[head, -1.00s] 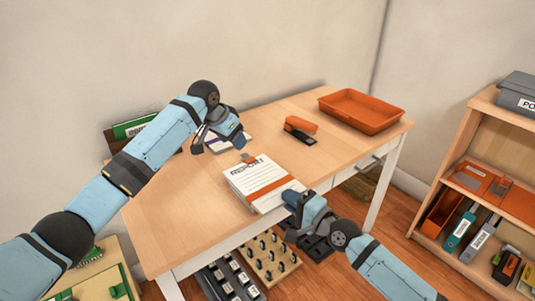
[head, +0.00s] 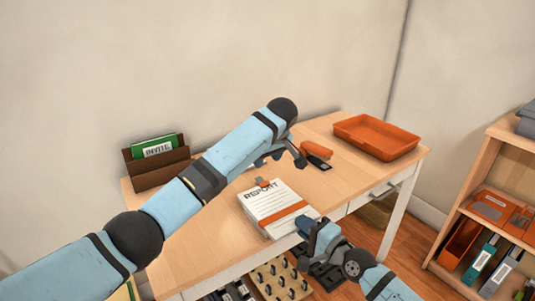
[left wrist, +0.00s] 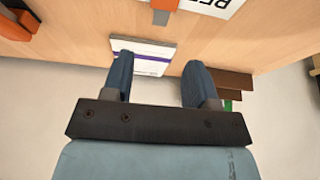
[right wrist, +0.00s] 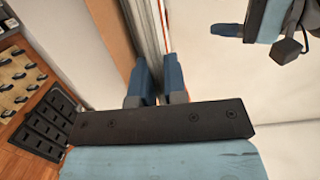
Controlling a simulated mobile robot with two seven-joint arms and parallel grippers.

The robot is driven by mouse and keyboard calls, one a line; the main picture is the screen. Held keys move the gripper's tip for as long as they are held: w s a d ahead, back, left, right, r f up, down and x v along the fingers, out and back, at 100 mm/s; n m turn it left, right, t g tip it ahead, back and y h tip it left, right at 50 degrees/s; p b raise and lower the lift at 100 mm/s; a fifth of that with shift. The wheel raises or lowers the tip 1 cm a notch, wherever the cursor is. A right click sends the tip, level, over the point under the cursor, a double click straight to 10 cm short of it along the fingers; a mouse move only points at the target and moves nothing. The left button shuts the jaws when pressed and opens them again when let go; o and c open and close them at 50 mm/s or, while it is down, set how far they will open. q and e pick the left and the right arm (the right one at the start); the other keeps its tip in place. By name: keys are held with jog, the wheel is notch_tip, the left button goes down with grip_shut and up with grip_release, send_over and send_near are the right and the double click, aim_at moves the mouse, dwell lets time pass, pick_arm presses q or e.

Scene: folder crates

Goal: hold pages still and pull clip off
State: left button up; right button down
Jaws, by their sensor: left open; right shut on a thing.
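The report, a stack of white pages (head: 262,207) with an orange band, lies at the table's front edge. An orange and grey clip (head: 263,183) sits on its top edge; the clip also shows at the top of the left wrist view (left wrist: 161,15). My right gripper (head: 306,228) is shut on the near edge of the pages; the right wrist view shows the page edges (right wrist: 153,45) between its fingers. My left gripper (head: 280,157) is open and empty above the table, beyond the clip and apart from it. My left arm partly hides the table behind.
An orange tray (head: 378,137) stands at the back right, with an orange and black object (head: 316,151) left of it. A brown holder with a green folder (head: 155,148) stands at the back left. A purple-striped white booklet (left wrist: 142,57) lies on the table. A shelf (head: 490,165) stands right.

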aim_at(259, 179)
pick_arm(q)
jog(key=x, duration=1)
jog(key=shift+f, duration=0.25)
jog(key=shift+c, duration=0.2)
grip_shut()
